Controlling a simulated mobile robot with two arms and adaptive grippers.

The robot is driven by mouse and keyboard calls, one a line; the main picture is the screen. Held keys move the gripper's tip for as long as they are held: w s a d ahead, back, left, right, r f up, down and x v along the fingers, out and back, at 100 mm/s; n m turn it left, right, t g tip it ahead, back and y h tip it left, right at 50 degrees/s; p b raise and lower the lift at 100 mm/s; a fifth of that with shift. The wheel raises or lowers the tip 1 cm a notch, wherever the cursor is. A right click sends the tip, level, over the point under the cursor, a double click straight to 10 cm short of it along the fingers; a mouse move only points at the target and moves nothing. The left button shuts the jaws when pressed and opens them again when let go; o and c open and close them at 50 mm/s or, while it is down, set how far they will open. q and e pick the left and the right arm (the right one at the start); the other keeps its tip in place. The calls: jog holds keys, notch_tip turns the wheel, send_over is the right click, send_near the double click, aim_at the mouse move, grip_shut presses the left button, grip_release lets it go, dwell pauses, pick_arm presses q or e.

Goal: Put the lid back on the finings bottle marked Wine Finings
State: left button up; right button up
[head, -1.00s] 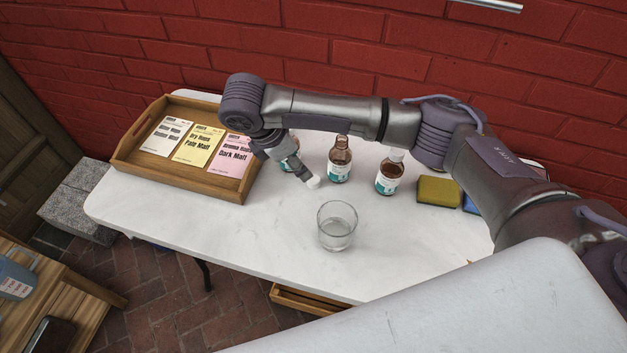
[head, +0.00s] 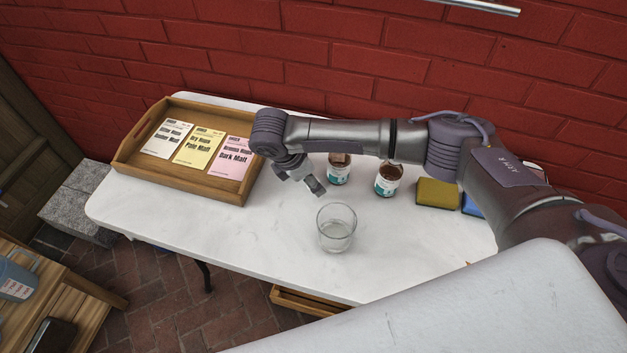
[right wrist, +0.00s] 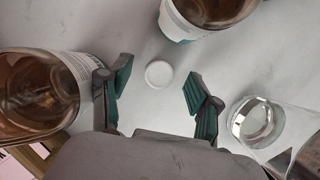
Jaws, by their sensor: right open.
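A small white round lid (right wrist: 159,74) shows between the open fingers of my right gripper (right wrist: 153,90), apart from both, seemingly on the white table. In the head view my right gripper (head: 315,187) is low over the table, and the lid is hidden there. A brown glass bottle with a white and teal label (head: 338,174) stands behind the gripper. Another such bottle (head: 388,181) stands to its right. In the right wrist view one brown bottle (right wrist: 38,95) is at left, another (right wrist: 212,10) at top. The labels are unreadable. My left gripper is out of view.
A glass of clear liquid (head: 336,236) stands just in front of my right gripper and shows at right in the wrist view (right wrist: 257,122). A wooden tray (head: 186,186) with several malt packets is at left. A yellow-green sponge (head: 437,193) lies at right. The front-left table is clear.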

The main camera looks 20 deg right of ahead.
jog(key=shift+d+f, duration=0.1)
jog(key=shift+f, duration=0.15)
jog(key=c, duration=0.8)
jog(key=shift+r, duration=0.15)
notch_tip(320, 180, up, 4)
jog(key=shift+r, duration=0.1)
jog(key=s+r, duration=0.2)
jog(key=s, duration=0.1)
jog(key=s+d+r+p, duration=0.1)
jog(key=s+r, duration=0.1)
jog(key=s, duration=0.2)
jog(key=s+r, duration=0.2)
jog(key=s, duration=0.2)
jog(key=shift+s+d+r+p, duration=0.2)
jog(key=shift+d+r+p, duration=0.1)
jog(key=shift+d+p, duration=0.1)
